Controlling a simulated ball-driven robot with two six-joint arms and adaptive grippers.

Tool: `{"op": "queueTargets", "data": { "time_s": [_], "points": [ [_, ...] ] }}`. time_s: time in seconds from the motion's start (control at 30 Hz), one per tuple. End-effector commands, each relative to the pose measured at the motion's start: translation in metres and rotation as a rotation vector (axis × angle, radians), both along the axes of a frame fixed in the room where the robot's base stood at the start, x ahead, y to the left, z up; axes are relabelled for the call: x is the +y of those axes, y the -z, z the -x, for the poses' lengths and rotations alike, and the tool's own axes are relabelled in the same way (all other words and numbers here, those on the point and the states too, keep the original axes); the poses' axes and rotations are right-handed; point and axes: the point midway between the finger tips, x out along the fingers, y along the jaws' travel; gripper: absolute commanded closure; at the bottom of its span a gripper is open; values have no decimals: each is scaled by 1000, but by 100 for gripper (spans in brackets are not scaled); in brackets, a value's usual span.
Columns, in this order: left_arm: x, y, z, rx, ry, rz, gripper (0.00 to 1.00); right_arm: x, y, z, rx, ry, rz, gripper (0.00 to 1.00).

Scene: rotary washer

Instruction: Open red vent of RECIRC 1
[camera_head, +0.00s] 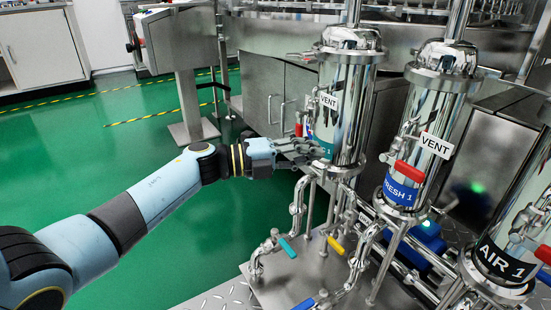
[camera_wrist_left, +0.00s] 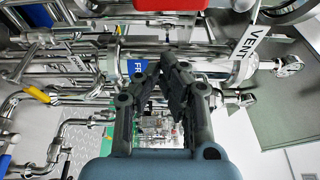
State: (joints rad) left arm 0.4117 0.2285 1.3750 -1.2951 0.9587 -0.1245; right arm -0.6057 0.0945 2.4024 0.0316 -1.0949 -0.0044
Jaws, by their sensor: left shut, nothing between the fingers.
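The RECIRC 1 filter housing is the leftmost polished steel cylinder (camera_head: 345,90) in the head view. Its teal label (camera_head: 322,140) is mostly hidden behind my left gripper, with only a "1" readable. A white VENT tag (camera_head: 328,101) hangs above it, and a small red vent handle (camera_head: 299,130) shows at the cylinder's left side. My left gripper (camera_head: 312,150) is shut and empty, in front of the label and just below the red handle. I cannot tell whether it touches anything. The closed fingers (camera_wrist_left: 170,65) also show in the left wrist view. My right gripper is not in view.
The FRESH 1 cylinder (camera_head: 440,110) with its red handle (camera_head: 409,171) stands to the right, then AIR 1 (camera_head: 492,258). Pipes with a teal handle (camera_head: 288,247) and a yellow handle (camera_head: 336,246) crowd below. Green floor lies open at left.

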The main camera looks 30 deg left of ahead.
Motion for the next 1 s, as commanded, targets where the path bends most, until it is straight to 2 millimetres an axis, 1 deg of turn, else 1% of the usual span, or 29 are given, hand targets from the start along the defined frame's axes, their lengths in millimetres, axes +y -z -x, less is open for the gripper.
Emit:
{"op": "queueTargets", "data": {
  "time_s": [0.03, 0.17, 0.3, 0.5, 0.63, 0.83, 0.93, 0.97, 1.0],
  "points": [
    [8, 0, 5, 1, 0, -5, 100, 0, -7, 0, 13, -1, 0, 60],
    [22, -1, 17, 1, -1, -4, 100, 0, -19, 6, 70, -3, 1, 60],
    [43, -1, 33, 1, 0, -5, 100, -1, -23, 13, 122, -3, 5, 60],
    [69, 1, 53, 2, 0, -5, 100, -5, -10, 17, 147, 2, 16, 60],
    [77, 1, 59, 0, 1, -2, 100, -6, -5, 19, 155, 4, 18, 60],
    [79, 3, 62, 3, 1, -1, 100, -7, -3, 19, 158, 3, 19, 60],
    [78, 16, 73, 31, 0, 2, 100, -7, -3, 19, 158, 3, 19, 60],
    [76, 22, 80, 45, 0, 6, 100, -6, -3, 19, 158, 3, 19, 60],
    [73, 32, 91, 69, 1, 13, 100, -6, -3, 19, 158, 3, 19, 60]
  ]
}}
